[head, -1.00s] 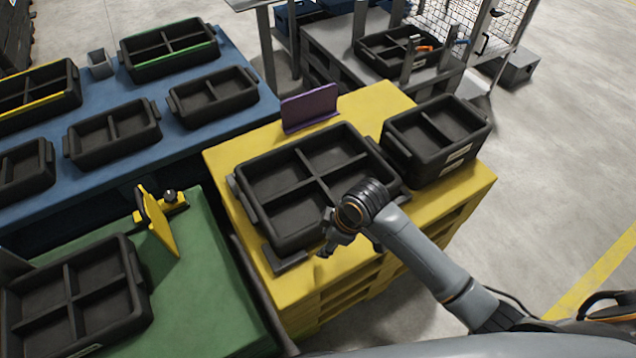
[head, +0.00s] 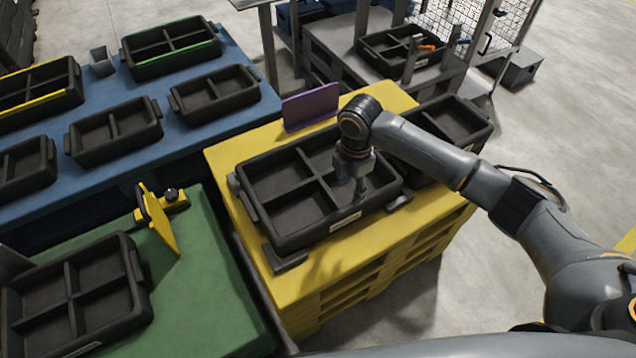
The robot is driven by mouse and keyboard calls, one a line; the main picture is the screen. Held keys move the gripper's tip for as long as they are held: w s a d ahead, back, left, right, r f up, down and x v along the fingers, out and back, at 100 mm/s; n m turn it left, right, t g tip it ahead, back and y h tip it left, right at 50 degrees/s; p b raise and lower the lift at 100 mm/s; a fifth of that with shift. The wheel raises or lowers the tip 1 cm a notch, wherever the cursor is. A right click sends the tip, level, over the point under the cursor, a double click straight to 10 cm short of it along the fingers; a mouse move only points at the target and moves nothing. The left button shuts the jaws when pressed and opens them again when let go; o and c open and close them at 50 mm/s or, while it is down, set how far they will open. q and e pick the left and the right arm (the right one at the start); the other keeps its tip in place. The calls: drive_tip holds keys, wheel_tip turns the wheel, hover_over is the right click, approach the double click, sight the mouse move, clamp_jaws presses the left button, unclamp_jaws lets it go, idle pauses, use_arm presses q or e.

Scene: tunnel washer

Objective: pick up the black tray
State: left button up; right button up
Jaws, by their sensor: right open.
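A black four-compartment tray (head: 290,238) sits on the yellow pallet table, with a pale label on its front wall and handles at its ends. My right gripper (head: 359,190) points down over the right part of this tray, its fingers open and seemingly empty. Whether the fingers touch the tray's wall or divider I cannot tell. A deeper black tray (head: 462,123) stands beside it on the right, partly hidden by my right arm. My left gripper is not in view.
The yellow table (head: 335,265) also holds a purple upright plate (head: 311,107) behind the tray. Several black trays stand on the blue table (head: 185,140). A green table (head: 200,290) at lower left bears another four-compartment tray (head: 72,295) and a yellow upright plate (head: 160,225).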

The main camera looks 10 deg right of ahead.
sight(345, 210)
drive_tip(key=shift+s+a+f, duration=0.1)
drive_tip(key=shift+a+f, duration=0.05)
drive_tip(key=shift+f, duration=1.95)
drive_tip(key=shift+a+f, duration=0.15)
drive_tip(key=shift+f, duration=1.95)
drive_tip(key=shift+c, duration=0.4)
clamp_jaws()
